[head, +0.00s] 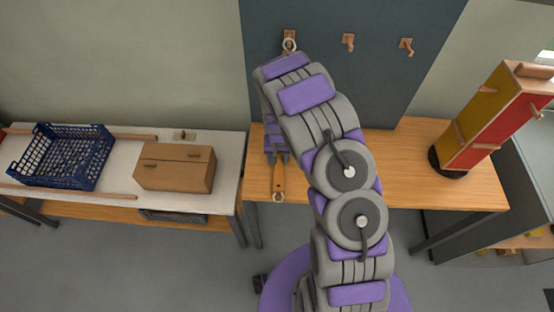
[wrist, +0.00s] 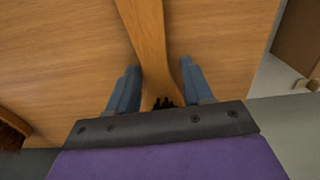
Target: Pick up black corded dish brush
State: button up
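The dish brush lies on the wooden table. In the wrist view the handle (wrist: 148,35) runs down between the fingers, and a bit of black bristle (wrist: 163,102) shows near the palm. My gripper (head: 278,159) is over the brush's head end and hides most of it. In the wrist view my gripper (wrist: 160,66) is open, its fingers on either side of the handle. The left finger is very close to the wood; a gap shows at the right finger.
The wooden table (head: 405,185) is clear right of my arm. A red and yellow post (head: 490,115) stands at its right end. At left, a white table holds a blue crate (head: 65,155) and a cardboard box (head: 175,167). Pegs (head: 348,41) are on the dark panel.

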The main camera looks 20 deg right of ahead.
aim_at(280, 160)
jog(key=shift+d, duration=0.5)
jog(key=shift+c, duration=2.2)
jog(key=shift+a, duration=0.25)
jog(key=c, duration=0.3)
jog(key=shift+a, duration=0.4)
jog(key=shift+c, duration=0.5)
jog(key=shift+d+r, duration=0.4)
jog(key=shift+r, duration=0.1)
jog(key=r, duration=0.2)
jog(key=shift+s+d+r+p, duration=0.1)
jog(key=shift+s+r+p, duration=0.25)
jog(key=shift+p, duration=0.05)
jog(key=s+d, duration=0.1)
jog(key=s, duration=0.3)
jog(key=s+d, duration=0.1)
jog(key=s, duration=0.4)
jog(key=s+d+r+p, duration=0.1)
jog(key=s, duration=0.3)
jog(key=shift+s, duration=0.2)
jog(key=shift+s+r, duration=0.15)
jog(key=shift+s, duration=0.6)
